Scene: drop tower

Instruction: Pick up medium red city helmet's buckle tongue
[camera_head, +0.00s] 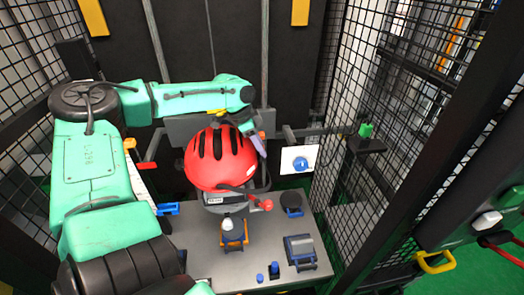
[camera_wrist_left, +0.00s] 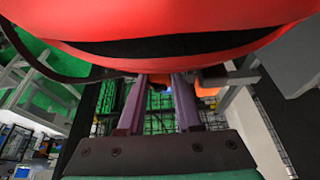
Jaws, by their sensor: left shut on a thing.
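The medium red city helmet (camera_head: 220,160) sits on a grey support above the test bench in the head view. Its red shell and dark lower rim (camera_wrist_left: 165,44) fill the top of the left wrist view. My left gripper (camera_head: 262,152) reaches over the helmet and points down at its right side. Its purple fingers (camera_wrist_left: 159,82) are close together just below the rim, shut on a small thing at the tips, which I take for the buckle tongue. A dark strap (camera_wrist_left: 75,62) runs from the left toward the fingertips. The tongue's outline is hidden. My right gripper is not in view.
The grey bench (camera_head: 205,262) carries an orange-framed holder (camera_head: 233,234), a blue-grey block (camera_head: 300,250) and a dark round pad (camera_head: 291,203). A red ball knob (camera_head: 266,205) sits just below the helmet. Black mesh fences (camera_head: 375,120) stand close on the right.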

